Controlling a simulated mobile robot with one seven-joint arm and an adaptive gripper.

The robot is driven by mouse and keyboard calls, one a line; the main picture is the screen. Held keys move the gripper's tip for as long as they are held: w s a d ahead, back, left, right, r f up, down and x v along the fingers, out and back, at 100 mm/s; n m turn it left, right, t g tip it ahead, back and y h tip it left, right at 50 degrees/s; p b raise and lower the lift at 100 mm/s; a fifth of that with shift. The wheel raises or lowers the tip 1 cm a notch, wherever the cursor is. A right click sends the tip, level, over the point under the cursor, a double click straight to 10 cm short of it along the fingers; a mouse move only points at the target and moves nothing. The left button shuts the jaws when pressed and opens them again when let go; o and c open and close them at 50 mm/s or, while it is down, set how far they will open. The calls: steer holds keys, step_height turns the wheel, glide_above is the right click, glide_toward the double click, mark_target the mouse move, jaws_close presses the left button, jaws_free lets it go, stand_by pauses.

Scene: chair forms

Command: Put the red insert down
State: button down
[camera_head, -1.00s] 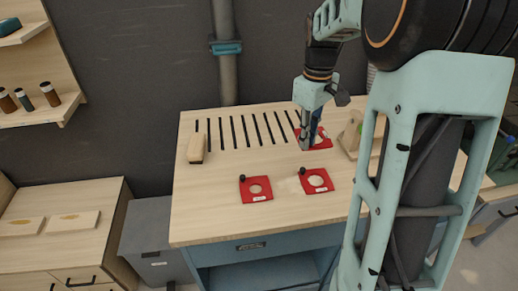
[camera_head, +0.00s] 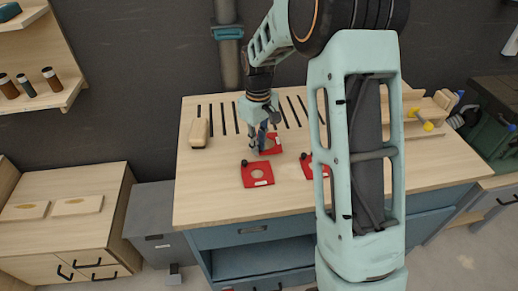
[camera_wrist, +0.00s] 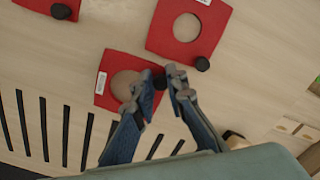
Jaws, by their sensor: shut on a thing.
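My gripper (camera_head: 262,150) is shut on the dark knob of a red insert (camera_head: 272,144), a flat plate with a round hole and a white label. In the wrist view the fingertips (camera_wrist: 163,86) close around the knob at the edge of this insert (camera_wrist: 104,92). It is over the table near the dark slots; I cannot tell whether it touches the surface. A second red insert (camera_head: 257,181) lies in front of it, also seen in the wrist view (camera_wrist: 212,30). A third (camera_head: 307,171) lies to the right, partly hidden by my arm.
The wooden tabletop (camera_head: 210,205) has a row of dark slots along its back. A beige block (camera_head: 199,133) stands at its back left. Wooden pieces with yellow parts (camera_head: 428,126) are at the right. The front left of the tabletop is clear.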

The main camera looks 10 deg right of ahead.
steer(key=shift+d+f, duration=0.1)
steer(key=shift+f, duration=0.9)
steer(key=shift+f, duration=0.1)
steer(key=c, duration=2.4)
jaws_free()
steer(key=shift+f, duration=0.1)
steer(key=o, duration=0.5)
steer(key=shift+c, duration=0.2)
